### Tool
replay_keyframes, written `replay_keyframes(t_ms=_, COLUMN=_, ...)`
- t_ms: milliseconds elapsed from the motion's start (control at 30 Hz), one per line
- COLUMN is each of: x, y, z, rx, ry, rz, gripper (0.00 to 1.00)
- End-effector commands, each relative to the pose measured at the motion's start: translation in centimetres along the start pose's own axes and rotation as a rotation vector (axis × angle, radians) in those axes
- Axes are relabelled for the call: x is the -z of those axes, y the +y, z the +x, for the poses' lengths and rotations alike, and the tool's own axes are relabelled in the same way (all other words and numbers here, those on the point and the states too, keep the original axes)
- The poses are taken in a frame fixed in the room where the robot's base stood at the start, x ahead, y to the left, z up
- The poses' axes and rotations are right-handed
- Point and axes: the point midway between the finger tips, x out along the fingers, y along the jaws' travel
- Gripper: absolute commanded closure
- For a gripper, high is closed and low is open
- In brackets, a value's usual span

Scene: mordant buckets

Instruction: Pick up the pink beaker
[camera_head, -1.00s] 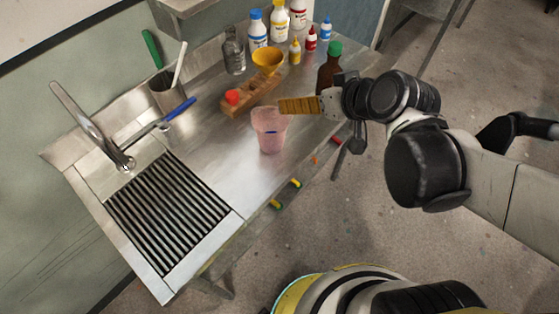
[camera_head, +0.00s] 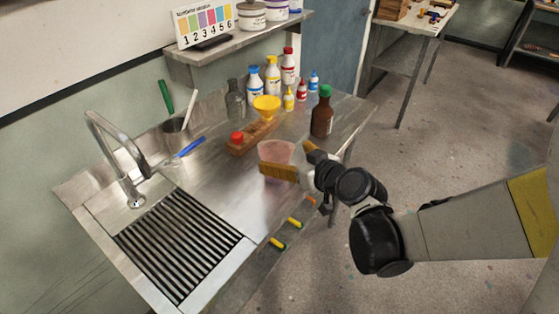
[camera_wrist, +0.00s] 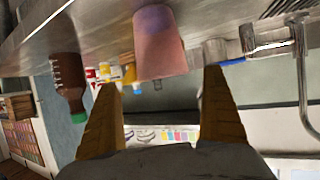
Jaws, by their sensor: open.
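The pink beaker (camera_head: 277,152) is translucent and stands upright on the steel bench, near its front edge. In the wrist view, which is upside down, the beaker (camera_wrist: 160,42) appears at the top centre. My gripper (camera_head: 284,157) is open, with yellow-brown fingers, and is at the beaker in the head view; one finger covers its lower part. In the wrist view my gripper (camera_wrist: 161,80) has its fingers spread left and right of the beaker's line. The beaker appears just past the fingertips, with nothing held. Contact cannot be told.
A brown bottle with green cap (camera_head: 322,115) stands to the right behind. A wooden block (camera_head: 247,140) with a red cap and a yellow funnel (camera_head: 267,105) are behind the beaker. Several small bottles stand further back. The sink grate (camera_head: 180,245) and tap (camera_head: 110,140) are left.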

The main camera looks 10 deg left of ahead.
Motion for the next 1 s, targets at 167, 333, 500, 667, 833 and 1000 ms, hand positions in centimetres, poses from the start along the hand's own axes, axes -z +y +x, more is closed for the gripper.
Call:
replay_keyframes(t_ms=167, x=-0.2, y=-0.4, z=2.6, rx=0.003, ry=-0.001, rz=-0.001, gripper=0.02)
replay_keyframes(t_ms=333, x=-0.1, y=-0.3, z=4.7, rx=0.001, ry=0.000, rz=0.000, gripper=0.02)
replay_keyframes(t_ms=500, x=0.1, y=-0.3, z=4.7, rx=0.000, ry=-0.001, rz=0.001, gripper=0.02)
replay_keyframes(t_ms=667, x=0.1, y=-0.3, z=4.7, rx=0.000, ry=-0.001, rz=0.001, gripper=0.39)
replay_keyframes(t_ms=833, x=0.1, y=-0.3, z=4.7, rx=0.000, ry=-0.001, rz=0.001, gripper=0.61)
replay_keyframes(t_ms=1000, x=0.1, y=-0.3, z=4.7, rx=0.000, ry=0.000, rz=0.001, gripper=0.61)
